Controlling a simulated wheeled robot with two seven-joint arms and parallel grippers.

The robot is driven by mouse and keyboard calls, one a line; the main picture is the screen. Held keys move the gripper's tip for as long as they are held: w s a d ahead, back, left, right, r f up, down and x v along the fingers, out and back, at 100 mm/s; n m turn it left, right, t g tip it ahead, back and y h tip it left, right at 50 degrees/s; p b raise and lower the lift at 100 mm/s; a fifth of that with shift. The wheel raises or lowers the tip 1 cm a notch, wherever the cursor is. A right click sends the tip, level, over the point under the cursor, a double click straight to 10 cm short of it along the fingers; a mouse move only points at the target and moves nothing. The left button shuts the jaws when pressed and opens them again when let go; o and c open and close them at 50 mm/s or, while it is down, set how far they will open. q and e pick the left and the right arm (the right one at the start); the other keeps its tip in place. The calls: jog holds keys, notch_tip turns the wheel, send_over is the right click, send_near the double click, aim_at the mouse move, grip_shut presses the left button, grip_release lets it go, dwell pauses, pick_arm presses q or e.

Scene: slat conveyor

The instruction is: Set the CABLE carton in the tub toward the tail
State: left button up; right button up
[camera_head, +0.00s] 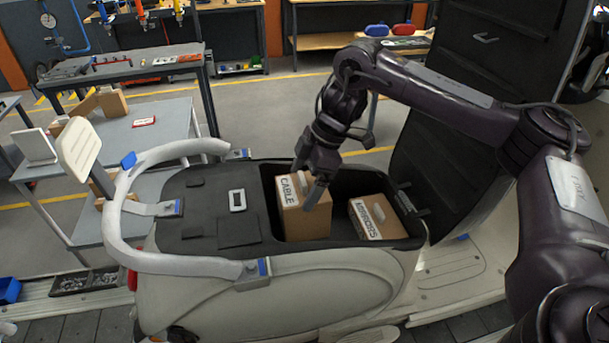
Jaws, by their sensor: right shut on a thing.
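The CABLE carton (303,226) is a brown box with a white label lettered CABLE. It stands roughly upright in the left part of the dark open tub (345,181) of the pale vehicle. My right gripper (309,187) is shut on the carton's upper part from above. The carton's base is partly hidden by the tub rim, so I cannot tell whether it touches the floor. My left gripper is not in view.
A second brown carton, labelled MIRRORS (385,218), lies in the tub's right part, with a narrow gap between them. A raised dark lid (462,95) stands at the right. A pale curved handlebar (190,264) wraps the vehicle's left end. Grey work tables (165,125) stand behind left.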

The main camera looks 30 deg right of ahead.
jog(key=shift+f+b, duration=1.55)
jog(key=shift+f, duration=2.05)
jog(key=shift+d+p, duration=0.2)
jog(key=shift+p, duration=0.1)
jog(key=shift+f, duration=0.55)
jog(key=o, duration=1.1)
jog(key=shift+r, duration=0.1)
